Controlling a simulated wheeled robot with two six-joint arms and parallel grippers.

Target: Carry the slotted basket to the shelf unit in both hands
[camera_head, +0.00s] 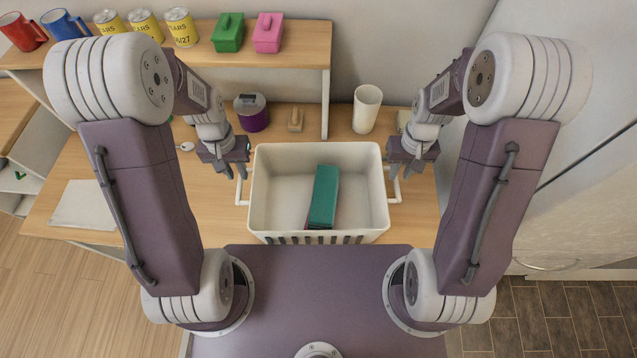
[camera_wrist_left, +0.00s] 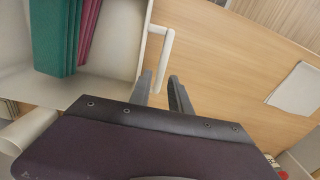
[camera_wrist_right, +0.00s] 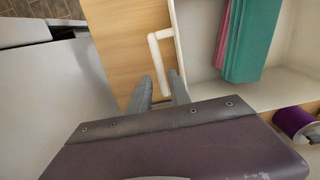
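The white slotted basket (camera_head: 262,215) stands on the wooden desktop in front of my body, with dark slots along its near side. It holds a green and dark red item (camera_head: 323,197), perhaps books. My left gripper (camera_head: 238,172) is at its left handle (camera_head: 241,190); in the left wrist view the handle (camera_wrist_left: 166,55) runs down between the parted fingers (camera_wrist_left: 160,80). My right gripper (camera_head: 403,170) is at the right handle (camera_head: 395,186); in the right wrist view that handle (camera_wrist_right: 155,60) reaches between the parted fingers (camera_wrist_right: 161,78). Both grippers look open.
A raised shelf (camera_head: 290,58) at the back holds mugs, yellow cans, a green box and a pink box. A purple pot (camera_head: 251,113) and a white cup (camera_head: 367,108) stand behind the basket. A pale sheet (camera_head: 84,205) lies left. A light cabinet (camera_head: 570,190) stands right.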

